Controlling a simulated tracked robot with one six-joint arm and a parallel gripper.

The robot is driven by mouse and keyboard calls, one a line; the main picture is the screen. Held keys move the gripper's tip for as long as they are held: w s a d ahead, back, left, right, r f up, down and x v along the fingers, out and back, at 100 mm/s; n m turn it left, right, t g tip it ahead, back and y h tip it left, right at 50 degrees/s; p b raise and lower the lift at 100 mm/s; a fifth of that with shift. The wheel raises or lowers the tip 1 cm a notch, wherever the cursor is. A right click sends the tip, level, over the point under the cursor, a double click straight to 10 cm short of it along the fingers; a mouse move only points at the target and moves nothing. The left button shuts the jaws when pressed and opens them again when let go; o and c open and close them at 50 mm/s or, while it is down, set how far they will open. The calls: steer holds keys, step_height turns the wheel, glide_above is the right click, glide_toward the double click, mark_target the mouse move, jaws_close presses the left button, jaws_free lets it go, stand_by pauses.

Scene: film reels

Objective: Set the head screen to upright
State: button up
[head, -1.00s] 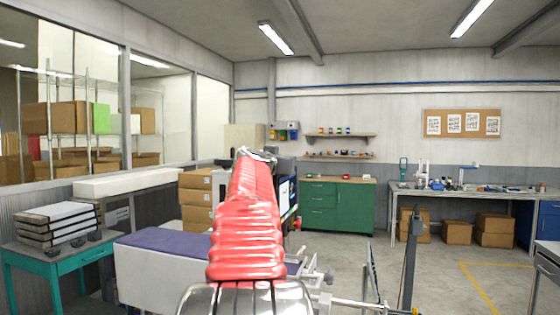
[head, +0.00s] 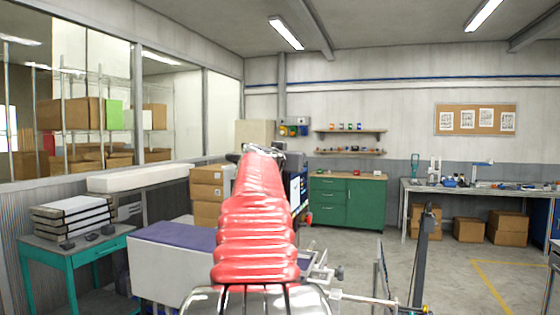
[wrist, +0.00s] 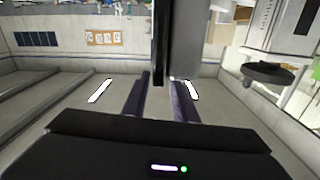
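My gripper (wrist: 161,82) shows in the wrist view as two dark purple fingers with a gap between them. A dark upright bar (wrist: 159,40) with a wider grey part (wrist: 186,40) beside it stands at the fingertips. Whether this is the head screen, and whether the fingers touch it, I cannot tell. In the head view my red ribbed arm fills the middle and the fingers cannot be made out. A lit blue and white display (head: 299,190) is partly hidden behind the arm; I cannot tell whether it is the head screen.
A teal table (head: 75,248) with stacked flat cases (head: 70,215) stands at left. Brown boxes (head: 208,195) and a green cabinet (head: 348,203) stand behind the arm. A workbench (head: 480,188) is at right. Open floor (head: 450,260) lies in front of it.

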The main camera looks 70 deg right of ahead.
steer(key=a, duration=1.1)
steer(key=shift+s, duration=0.45)
steer(key=w+a+f+n+t+y, duration=0.2)
steer(key=w+a+f+n+y, duration=0.3)
steer(key=a+f, duration=0.75)
steer(key=w+a+f+n+t+y, duration=0.35)
steer(key=w+a+f, duration=0.25)
steer(key=a+f, duration=0.65)
steer(key=s+a+f+n+y, duration=0.2)
steer(key=a+f, duration=0.3)
steer(key=a, duration=0.5)
steer(key=s+a+f+n+g+y, duration=0.1)
steer(key=a+f+n+y, duration=0.3)
steer(key=a, duration=0.6)
steer(key=s+a+f+n+y, duration=0.3)
steer(key=a+f, duration=0.5)
steer(key=a, duration=0.3)
steer(key=shift+s+n, duration=0.35)
steer(key=shift+s, duration=0.25)
steer(key=shift+g+y, duration=0.25)
